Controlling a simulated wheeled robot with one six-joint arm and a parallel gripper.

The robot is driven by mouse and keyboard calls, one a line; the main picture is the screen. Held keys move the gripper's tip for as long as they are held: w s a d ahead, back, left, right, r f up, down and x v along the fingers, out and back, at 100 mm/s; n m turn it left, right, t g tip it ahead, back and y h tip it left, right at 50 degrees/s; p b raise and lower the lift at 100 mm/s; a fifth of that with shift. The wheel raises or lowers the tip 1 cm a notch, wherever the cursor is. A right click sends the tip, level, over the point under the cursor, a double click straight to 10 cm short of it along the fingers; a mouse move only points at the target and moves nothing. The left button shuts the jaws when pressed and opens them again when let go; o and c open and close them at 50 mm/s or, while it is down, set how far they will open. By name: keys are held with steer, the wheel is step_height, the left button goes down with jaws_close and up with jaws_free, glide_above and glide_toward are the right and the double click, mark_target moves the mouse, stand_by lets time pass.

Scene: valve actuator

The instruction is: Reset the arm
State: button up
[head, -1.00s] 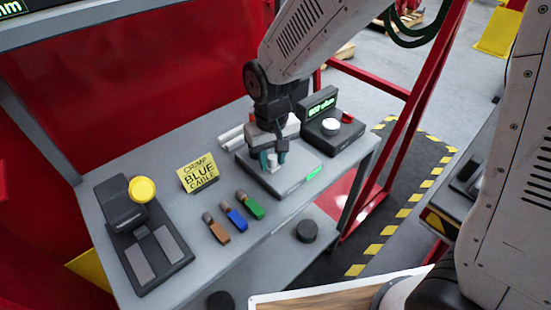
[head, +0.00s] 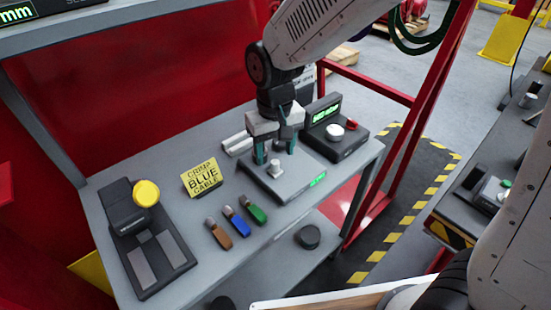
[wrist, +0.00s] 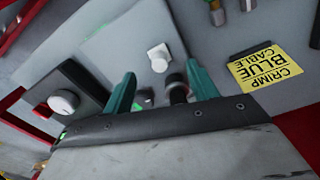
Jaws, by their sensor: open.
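My gripper (head: 277,152) is open and empty, its teal fingers apart, above a grey plate device (head: 302,178) with a small green display on its front edge. A small light grey knob (head: 275,170) stands up from this plate, just below the fingertips and apart from them. In the wrist view my gripper (wrist: 160,70) shows both teal fingers spread, with the light knob (wrist: 159,57) between and beyond their tips. My arm reaches in from the top of the head view.
A meter (head: 335,130) with green display and white knob stands close right of my gripper. A yellow "CRIMP BLUE CABLE" sign (head: 202,178), brown (head: 219,234), blue (head: 238,222) and green (head: 254,210) cable pieces, and a black device with yellow button (head: 146,193) stand left on the grey bench (head: 200,275).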

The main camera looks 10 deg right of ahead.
steer(key=shift+r, duration=1.9)
steer(key=s+d+r+m, duration=0.1)
steer(key=s+d+r, duration=0.2)
steer(key=s+d, duration=0.3)
steer(key=s+d+r+m+t, duration=0.1)
steer(key=s+d+r, duration=0.2)
steer(key=s+d, duration=0.4)
steer(key=s+d+r+m, duration=0.1)
steer(key=s+d+r, duration=0.2)
steer(key=s+d, duration=0.3)
steer(key=shift+s+d+r+m, duration=0.3)
steer(key=shift+s+d+m, duration=0.1)
steer(key=shift+d, duration=0.55)
